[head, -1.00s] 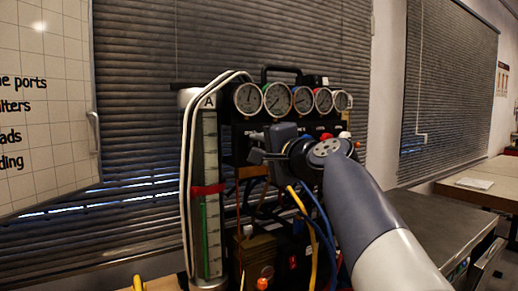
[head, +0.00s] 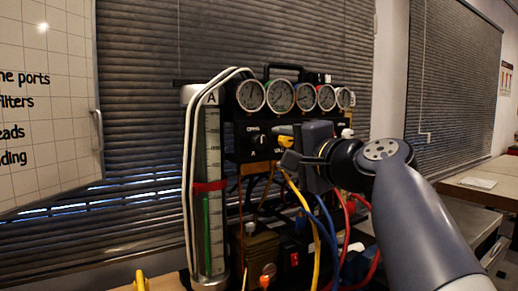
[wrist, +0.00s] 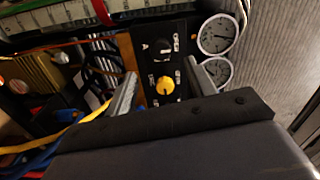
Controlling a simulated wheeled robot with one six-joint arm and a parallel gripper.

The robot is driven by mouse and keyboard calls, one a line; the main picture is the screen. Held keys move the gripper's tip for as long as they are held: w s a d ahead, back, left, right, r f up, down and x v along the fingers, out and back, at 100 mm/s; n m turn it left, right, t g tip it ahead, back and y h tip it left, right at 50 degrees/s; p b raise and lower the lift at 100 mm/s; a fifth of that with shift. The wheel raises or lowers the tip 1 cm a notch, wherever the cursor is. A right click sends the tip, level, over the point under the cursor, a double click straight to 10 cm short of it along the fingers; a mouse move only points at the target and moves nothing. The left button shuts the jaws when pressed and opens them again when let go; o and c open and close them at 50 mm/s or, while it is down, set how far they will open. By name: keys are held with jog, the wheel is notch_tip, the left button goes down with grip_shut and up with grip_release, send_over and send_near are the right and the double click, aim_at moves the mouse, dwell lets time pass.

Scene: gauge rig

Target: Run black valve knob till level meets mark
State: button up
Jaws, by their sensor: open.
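The black valve knob (head: 258,140) sits on the dark panel under the gauges, beside a letter A; it also shows in the wrist view (wrist: 163,47). The clear level tube A (head: 213,150) stands at the panel's left. Its green column (head: 206,235) tops out slightly below the red mark band (head: 209,187). My gripper (head: 287,158) is open and empty, right of and below the black knob. In the wrist view, my gripper's fingers (wrist: 160,72) straddle the view of a yellow knob (wrist: 165,86); contact cannot be told. The black knob lies beyond the fingertips.
Several round gauges (head: 281,95) line the rig's top. White hoses (head: 190,140) run beside the tube. Yellow, blue and red cables (head: 322,225) hang below my gripper. A brass-coloured block (head: 262,247) sits low on the rig. A grey bench (head: 465,220) stands at right.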

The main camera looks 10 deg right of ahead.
jog(key=shift+v, duration=1.45)
jog(key=shift+w, duration=0.1)
